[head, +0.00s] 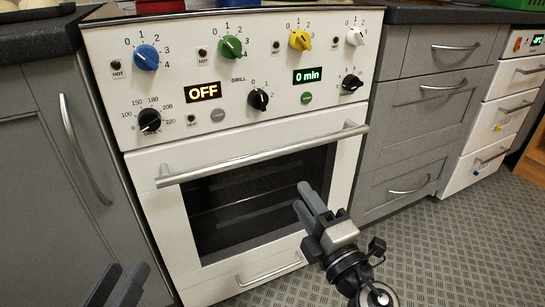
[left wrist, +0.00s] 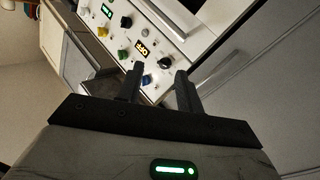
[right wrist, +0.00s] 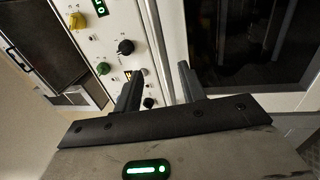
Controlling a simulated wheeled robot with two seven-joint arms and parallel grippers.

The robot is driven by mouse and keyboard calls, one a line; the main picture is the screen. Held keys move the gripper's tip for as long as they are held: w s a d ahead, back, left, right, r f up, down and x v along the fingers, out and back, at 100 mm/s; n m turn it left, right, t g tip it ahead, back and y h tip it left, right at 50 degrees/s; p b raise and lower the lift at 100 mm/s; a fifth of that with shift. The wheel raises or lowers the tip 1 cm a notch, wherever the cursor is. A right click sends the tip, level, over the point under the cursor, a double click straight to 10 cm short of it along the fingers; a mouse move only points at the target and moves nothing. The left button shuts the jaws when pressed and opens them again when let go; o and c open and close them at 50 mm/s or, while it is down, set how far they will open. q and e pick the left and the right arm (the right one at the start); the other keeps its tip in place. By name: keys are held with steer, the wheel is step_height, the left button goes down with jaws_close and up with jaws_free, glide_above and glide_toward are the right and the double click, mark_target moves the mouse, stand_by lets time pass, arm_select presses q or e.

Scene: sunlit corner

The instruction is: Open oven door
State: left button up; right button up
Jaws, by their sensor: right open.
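The white oven's door (head: 178,225) looks shut, with a dark window (head: 255,200) showing racks inside. Its long silver handle (head: 255,157) runs across the top of the door. My right gripper (head: 308,192) is open and empty in front of the window, below the handle in the head view; its two fingers also show apart in the right wrist view (right wrist: 158,85). My left gripper (head: 118,280) is low at the left, in front of the grey cabinet and away from the handle. The left wrist view shows its fingers (left wrist: 158,78) apart with nothing between them.
The control panel (head: 220,115) above the door carries several knobs and two displays. A lower drawer (head: 268,285) with a silver handle sits beneath the door. Grey cabinets (head: 40,150) and grey drawers (head: 410,110) flank the oven. Patterned floor (head: 450,240) is clear at the right.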

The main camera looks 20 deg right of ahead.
mark_target(275, 156)
arm_select(q)
steer(key=f+g+y+p, duration=0.1)
steer(key=p, duration=0.1)
steer(key=s+f+g+p, duration=0.1)
steer(key=f+p, duration=0.1)
steer(key=shift+s+a+y, duration=0.15)
steer(key=shift+s+y, duration=0.05)
steer(key=shift+y, duration=0.2)
arm_select(e)
steer(key=w+r, duration=0.1)
steer(key=w, duration=0.3)
steer(key=w+r, duration=0.1)
steer(key=w, duration=0.9)
steer(key=shift+a+r, duration=0.25)
steer(key=shift+r, duration=0.15)
jaws_close()
